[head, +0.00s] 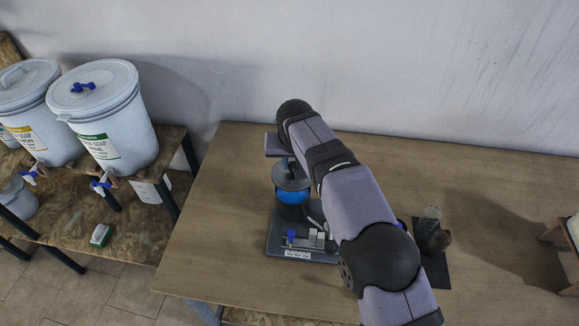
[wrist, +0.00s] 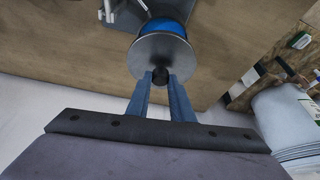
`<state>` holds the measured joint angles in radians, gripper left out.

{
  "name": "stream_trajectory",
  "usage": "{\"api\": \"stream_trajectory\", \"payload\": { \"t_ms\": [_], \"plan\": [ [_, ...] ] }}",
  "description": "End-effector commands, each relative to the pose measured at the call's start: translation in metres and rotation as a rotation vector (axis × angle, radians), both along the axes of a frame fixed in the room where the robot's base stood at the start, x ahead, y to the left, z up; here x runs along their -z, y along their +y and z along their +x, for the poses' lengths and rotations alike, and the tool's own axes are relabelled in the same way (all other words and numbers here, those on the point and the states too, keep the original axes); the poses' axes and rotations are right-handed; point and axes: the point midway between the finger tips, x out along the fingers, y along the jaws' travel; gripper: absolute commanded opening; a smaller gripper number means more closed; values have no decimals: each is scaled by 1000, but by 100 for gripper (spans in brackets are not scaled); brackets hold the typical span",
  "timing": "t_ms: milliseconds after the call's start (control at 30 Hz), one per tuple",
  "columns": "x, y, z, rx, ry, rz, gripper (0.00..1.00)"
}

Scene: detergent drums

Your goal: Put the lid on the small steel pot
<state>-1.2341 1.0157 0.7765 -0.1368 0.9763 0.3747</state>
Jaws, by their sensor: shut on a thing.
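My gripper (wrist: 160,78) is shut on the black knob of the lid (wrist: 160,47), a flat round grey steel disc. In the head view my gripper (head: 288,163) points down and the lid (head: 290,180) hangs under it. The lid hides part of the pot's top. I cannot tell whether lid and pot touch, but blue shows past the lid's edge in both views.
The pot stands on a grey board (head: 283,252) with metal fittings and a blue knob. A dark mat (head: 433,270) with a bottle-like object lies to the right, partly behind my arm. White soap drums (head: 108,115) stand on a left shelf. The table's left part is clear.

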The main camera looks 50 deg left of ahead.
Motion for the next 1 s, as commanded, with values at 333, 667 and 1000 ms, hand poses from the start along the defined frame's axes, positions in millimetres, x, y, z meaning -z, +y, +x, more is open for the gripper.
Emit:
{"api": "stream_trajectory", "payload": {
  "t_ms": [333, 667, 1000],
  "plan": [
    [5, 0, 0, -1, 0, 0, 0],
    [27, 0, 0, -1, -1, 1, 0],
    [52, 0, 0, 0, -1, 1, 0]
  ]
}}
